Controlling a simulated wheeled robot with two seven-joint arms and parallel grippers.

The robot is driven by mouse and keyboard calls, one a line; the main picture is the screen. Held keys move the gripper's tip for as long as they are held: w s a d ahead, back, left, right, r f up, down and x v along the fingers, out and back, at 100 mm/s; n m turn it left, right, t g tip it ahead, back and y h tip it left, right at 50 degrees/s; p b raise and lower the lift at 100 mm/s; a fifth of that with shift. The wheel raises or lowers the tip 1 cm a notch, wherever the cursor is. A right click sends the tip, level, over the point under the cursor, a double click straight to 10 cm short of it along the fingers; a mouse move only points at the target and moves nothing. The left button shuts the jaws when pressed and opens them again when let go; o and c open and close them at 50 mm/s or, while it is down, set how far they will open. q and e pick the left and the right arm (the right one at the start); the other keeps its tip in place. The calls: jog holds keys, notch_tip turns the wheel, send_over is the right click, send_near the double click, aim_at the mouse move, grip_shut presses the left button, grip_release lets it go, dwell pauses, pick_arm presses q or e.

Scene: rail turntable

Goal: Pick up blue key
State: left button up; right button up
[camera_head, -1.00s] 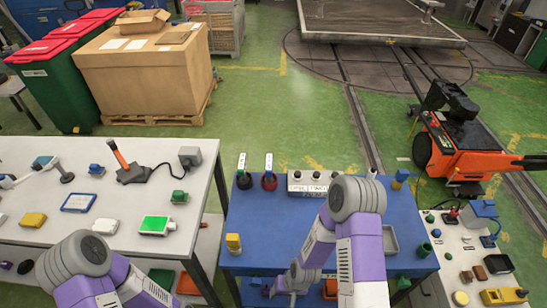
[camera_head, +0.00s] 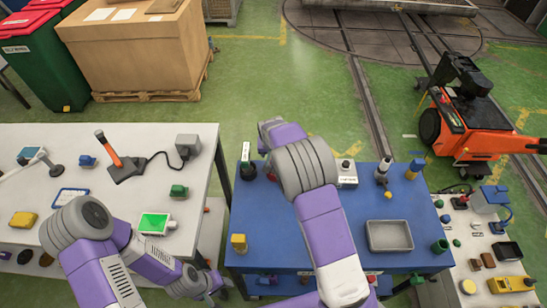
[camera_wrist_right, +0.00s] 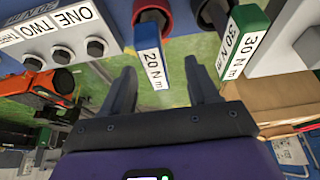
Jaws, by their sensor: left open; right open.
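The blue key (camera_wrist_right: 151,55), labelled 20 N m, stands in a red ring holder (camera_wrist_right: 152,13) in the right wrist view. My right gripper (camera_wrist_right: 160,72) is open, with one finger on each side of the blue key in the picture; I cannot tell whether they touch it. A green key (camera_wrist_right: 252,38), labelled 30 N m, is just beyond the right-hand finger; its label also shows in the head view (camera_head: 246,154). My right arm hides the blue key in the head view. My left gripper (camera_head: 219,283) is open and empty, low between the tables.
The blue table (camera_head: 362,215) bears a grey tray (camera_head: 389,236), a yellow block (camera_head: 239,243) and a button box, also in the right wrist view (camera_wrist_right: 62,30). A white table (camera_head: 125,200) with several tools stands left. An orange machine (camera_head: 478,133) stands right.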

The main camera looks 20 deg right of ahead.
jog(key=x, duration=0.4)
jog(key=d+x, duration=0.1)
jog(key=x, duration=0.2)
jog(key=shift+w+r, duration=0.1)
jog(key=shift+c, duration=0.4)
grip_shut()
